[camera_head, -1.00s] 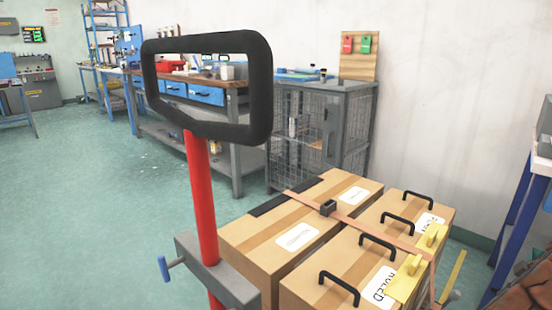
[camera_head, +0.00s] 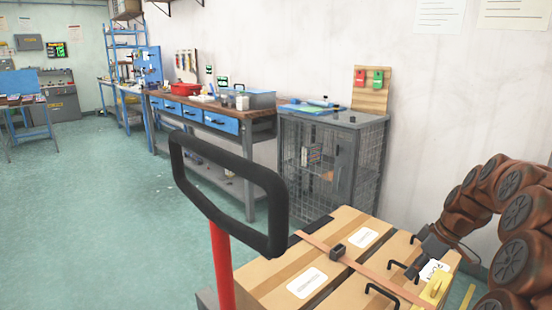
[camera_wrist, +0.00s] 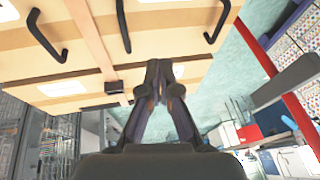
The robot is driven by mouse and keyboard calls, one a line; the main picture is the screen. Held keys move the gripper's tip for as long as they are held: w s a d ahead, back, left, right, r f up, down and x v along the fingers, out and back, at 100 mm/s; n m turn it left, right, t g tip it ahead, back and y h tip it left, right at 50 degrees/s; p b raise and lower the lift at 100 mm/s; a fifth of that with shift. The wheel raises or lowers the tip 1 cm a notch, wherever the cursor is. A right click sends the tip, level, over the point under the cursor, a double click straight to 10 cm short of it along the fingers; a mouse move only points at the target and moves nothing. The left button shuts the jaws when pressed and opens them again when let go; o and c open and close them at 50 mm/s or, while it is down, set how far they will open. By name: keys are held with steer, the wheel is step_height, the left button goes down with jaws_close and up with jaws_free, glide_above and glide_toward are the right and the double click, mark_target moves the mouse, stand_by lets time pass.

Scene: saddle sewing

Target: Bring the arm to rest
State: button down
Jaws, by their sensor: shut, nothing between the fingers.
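My arm (camera_head: 508,205), with rust-brown links, reaches in from the right edge in the head view. My gripper (camera_head: 415,272) is dark and hangs at the arm's end over the right side of the wooden boxes. In the wrist view my gripper (camera_wrist: 158,66) has its fingertips together with nothing between them. The pale wooden boxes (camera_head: 265,278) have black handles and a strap with a dark buckle (camera_head: 338,250). They also show at the top of the wrist view (camera_wrist: 190,45). Whether the gripper touches a box or handle I cannot tell.
A black loop handle (camera_head: 277,228) on a red post (camera_head: 221,268) stands in front of the boxes. A yellow piece (camera_head: 434,291) lies by the gripper. Behind are a wire-mesh cabinet (camera_head: 365,160) and a workbench (camera_head: 262,122). The floor (camera_head: 90,200) at left is open.

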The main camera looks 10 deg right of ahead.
steer(key=s+a+r+m+g+h+p, duration=0.1)
steer(key=s+a+r+p, duration=0.45)
steer(key=a+r, duration=0.35)
steer(key=s+a+r+m+g+p, duration=0.1)
steer(key=s+a+r+p, duration=0.5)
steer(key=a, duration=0.4)
steer(key=s+a+r+m+h+p, duration=0.1)
steer(key=s+a+r+p, duration=0.1)
steer(key=s, duration=0.4)
steer(key=s+a+r+m+g+h+p, duration=0.1)
steer(key=s+a+r+m+p, duration=0.1)
steer(key=s+r+p, duration=0.2)
steer(key=s+a+r+m+h+p, duration=0.1)
steer(key=s+a+r+m+p, duration=0.1)
steer(key=s+p, duration=0.4)
steer(key=s+r, duration=0.1)
steer(key=s, duration=0.2)
steer(key=shift+r+g, duration=0.35)
steer(key=shift+g, duration=0.05)
